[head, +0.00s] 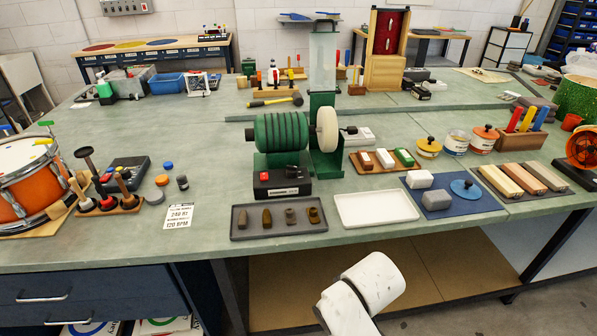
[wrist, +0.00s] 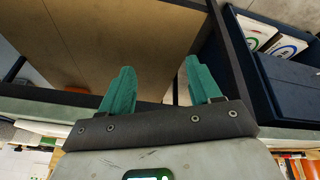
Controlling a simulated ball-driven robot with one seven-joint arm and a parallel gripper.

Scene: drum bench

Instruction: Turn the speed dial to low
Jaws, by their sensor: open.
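A green ribbed drum machine with a pale wheel (head: 281,132) stands in the middle of the bench. At its front is a black control box (head: 282,186) with a red button (head: 264,176) and a dark knob (head: 291,171), which looks like the speed dial. The dial's setting is too small to read. My gripper (wrist: 153,88) shows in the wrist view with its two green fingers apart and nothing between them. It faces a brown board and the drawer unit, away from the dial. The head view shows only my white arm, in front of the bench.
A grey tray of small pieces (head: 281,232) lies just in front of the control box, with an empty white tray (head: 376,222) to its right. A printed card (head: 180,216) and a rack of stamps (head: 106,206) are to the left. A dark blue drawer unit (head: 95,290) stands below.

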